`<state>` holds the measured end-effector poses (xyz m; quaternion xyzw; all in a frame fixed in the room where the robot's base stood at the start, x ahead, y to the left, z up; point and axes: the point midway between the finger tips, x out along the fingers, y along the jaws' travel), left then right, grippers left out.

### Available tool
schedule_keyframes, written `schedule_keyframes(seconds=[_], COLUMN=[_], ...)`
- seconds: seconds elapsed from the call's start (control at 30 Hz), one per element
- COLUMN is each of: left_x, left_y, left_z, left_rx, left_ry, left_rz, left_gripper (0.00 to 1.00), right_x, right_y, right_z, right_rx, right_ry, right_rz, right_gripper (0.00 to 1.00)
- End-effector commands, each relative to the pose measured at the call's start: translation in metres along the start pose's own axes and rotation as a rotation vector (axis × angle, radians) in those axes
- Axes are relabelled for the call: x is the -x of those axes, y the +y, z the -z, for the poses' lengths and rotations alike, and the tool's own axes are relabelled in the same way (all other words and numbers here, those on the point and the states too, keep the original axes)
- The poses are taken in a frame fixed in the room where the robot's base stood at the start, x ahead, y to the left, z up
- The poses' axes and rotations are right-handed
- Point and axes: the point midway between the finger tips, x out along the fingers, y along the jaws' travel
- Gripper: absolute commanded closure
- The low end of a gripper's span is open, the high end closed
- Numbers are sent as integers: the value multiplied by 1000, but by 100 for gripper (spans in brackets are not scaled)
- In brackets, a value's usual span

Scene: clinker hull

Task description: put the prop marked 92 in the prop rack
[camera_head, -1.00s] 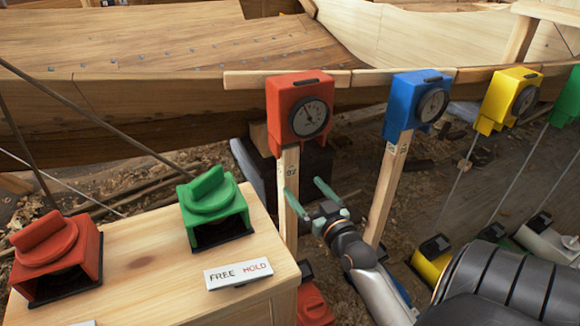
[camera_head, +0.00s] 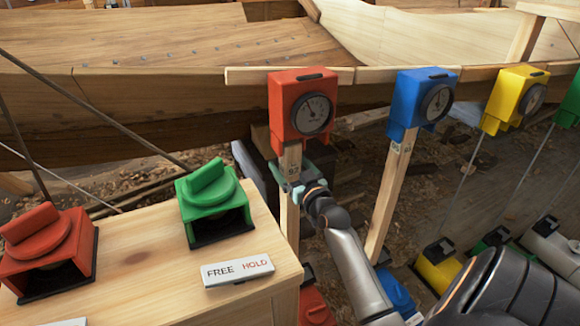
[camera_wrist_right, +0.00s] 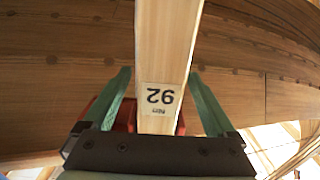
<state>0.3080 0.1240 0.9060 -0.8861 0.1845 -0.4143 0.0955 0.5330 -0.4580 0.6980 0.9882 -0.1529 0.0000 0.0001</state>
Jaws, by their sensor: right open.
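The prop marked 92 (camera_head: 289,218) is a pale wooden post standing upright under a red gauge box (camera_head: 290,92) at the hull's edge. Its label reads upside down in the wrist view, where the prop (camera_wrist_right: 166,50) runs up the middle. My right gripper (camera_head: 293,178) is at the prop, around label height. In the wrist view its two green fingers (camera_wrist_right: 160,78) are open, one on each side of the prop, with gaps visible. I cannot make out a prop rack in these views. My left gripper is not in view.
A wooden bench (camera_head: 140,262) at the lower left carries a red dial box (camera_head: 45,250), a green dial box (camera_head: 212,203) and a FREE/HOLD sign (camera_head: 238,270). A second prop (camera_head: 388,195) under a blue gauge (camera_head: 420,98) stands to the right. Yellow and green gauges follow.

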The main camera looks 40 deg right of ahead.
Motion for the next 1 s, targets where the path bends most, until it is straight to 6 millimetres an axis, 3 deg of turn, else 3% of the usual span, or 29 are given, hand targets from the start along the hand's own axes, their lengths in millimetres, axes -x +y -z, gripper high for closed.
schedule_keyframes(seconds=[0.07, 0.83, 1.0], left_x=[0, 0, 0], left_y=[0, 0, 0], left_z=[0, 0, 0], left_rx=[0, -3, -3], left_ry=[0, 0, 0], left_rz=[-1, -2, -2], left_gripper=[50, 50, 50], right_x=[0, 0, 0], right_y=[0, 0, 0], right_z=[0, 0, 0], right_rx=[0, 0, 0], right_ry=[0, 0, -1], right_rz=[0, 0, 0], right_gripper=[11, 98, 100])
